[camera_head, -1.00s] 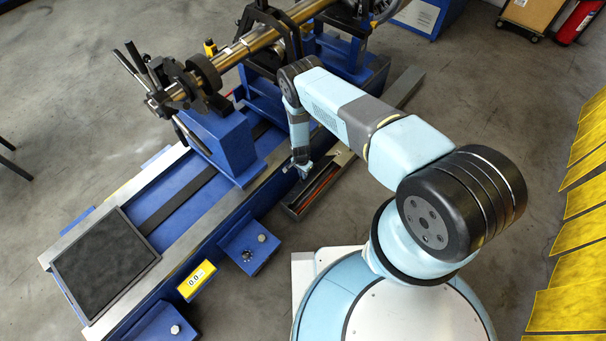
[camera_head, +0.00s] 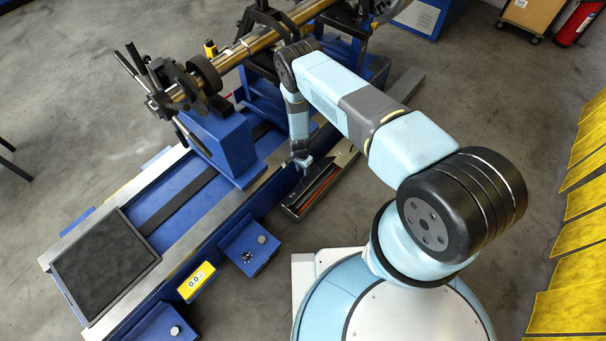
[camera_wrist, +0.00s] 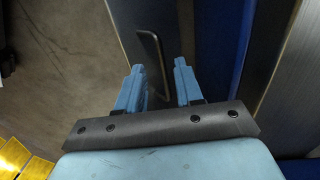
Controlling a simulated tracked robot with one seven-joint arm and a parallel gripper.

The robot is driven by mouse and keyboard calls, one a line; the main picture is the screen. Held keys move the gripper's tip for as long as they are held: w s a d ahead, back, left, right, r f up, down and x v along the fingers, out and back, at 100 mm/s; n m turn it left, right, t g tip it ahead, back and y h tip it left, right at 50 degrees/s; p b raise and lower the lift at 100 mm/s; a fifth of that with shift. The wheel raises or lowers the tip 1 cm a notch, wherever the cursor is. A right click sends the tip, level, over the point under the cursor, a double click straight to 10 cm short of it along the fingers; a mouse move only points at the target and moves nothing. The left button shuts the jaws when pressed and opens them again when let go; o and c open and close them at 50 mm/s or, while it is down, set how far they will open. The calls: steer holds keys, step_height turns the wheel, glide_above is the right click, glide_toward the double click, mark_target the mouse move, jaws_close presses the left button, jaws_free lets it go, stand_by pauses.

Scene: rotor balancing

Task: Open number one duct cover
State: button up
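A narrow floor duct (camera_head: 293,212) runs along the near side of the blue machine. Its near section is uncovered and shows orange-red cables (camera_head: 322,187) inside. In the wrist view a grey cover panel (camera_wrist: 125,18) with a dark bar handle (camera_wrist: 150,42) lies ahead of my gripper (camera_wrist: 159,66). My gripper's two blue fingers are apart, with the handle's lower end between them; I cannot tell whether they touch it. In the head view my gripper (camera_head: 302,163) is over the duct's machine-side edge. The cover looks tilted up there, mostly hidden by my arm. No number is readable on it.
The blue balancing machine (camera_head: 228,150) with a brass-coloured shaft (camera_head: 240,50) stands close to the left. A blue box (camera_head: 250,250) juts out near the duct. A grey strip of duct (camera_head: 408,84) continues to the upper right. Open concrete floor lies right of it.

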step_height(320, 180, up, 9)
steer(key=shift+w+a, duration=0.2)
steer(key=shift+a, duration=0.05)
steer(key=shift+f, duration=0.15)
